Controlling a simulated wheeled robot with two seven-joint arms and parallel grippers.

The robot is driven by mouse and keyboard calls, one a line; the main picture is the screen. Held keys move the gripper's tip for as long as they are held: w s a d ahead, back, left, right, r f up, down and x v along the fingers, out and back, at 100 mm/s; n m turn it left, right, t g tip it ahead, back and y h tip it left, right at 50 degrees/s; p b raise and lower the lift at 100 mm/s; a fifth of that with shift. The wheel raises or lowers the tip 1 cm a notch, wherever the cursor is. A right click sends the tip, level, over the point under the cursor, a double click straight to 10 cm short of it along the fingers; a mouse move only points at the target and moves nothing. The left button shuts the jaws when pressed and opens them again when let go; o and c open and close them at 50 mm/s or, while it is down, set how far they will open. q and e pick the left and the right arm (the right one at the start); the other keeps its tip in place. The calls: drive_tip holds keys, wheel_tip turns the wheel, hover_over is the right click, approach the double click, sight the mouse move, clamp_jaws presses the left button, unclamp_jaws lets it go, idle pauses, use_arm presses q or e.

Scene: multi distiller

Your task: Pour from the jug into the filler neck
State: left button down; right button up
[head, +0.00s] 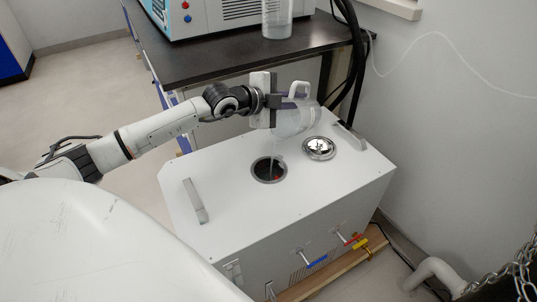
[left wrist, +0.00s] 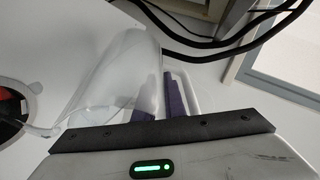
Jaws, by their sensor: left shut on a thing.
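The clear jug (head: 298,122) is tilted, with its mouth end down toward the left, above the white box-shaped machine. The filler neck (head: 268,170) is a round dark opening in the machine's top, with something red inside. A thin pale streak runs from the jug's lower end to the opening; it looks like liquid. My left gripper (head: 287,99) is shut on the jug at its handle side. In the left wrist view the jug (left wrist: 118,85) fills the upper middle, past the purple finger pads (left wrist: 175,97), and the filler neck (left wrist: 10,112) shows at the left edge. My right gripper is out of view.
A round silver cap (head: 319,148) lies on the machine top (head: 225,190), right of the opening. Raised handles (head: 195,200) stand at both ends of the top. A dark bench (head: 215,62) behind carries a blue-white device and a clear container (head: 277,20). Black hoses (head: 355,60) hang behind.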

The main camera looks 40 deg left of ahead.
use_arm(q)
drive_tip(key=shift+s+r+t+b, duration=0.2)
drive_tip(key=shift+s+t+b, duration=0.05)
drive_tip(key=shift+t+b, duration=0.15)
idle(2.9)
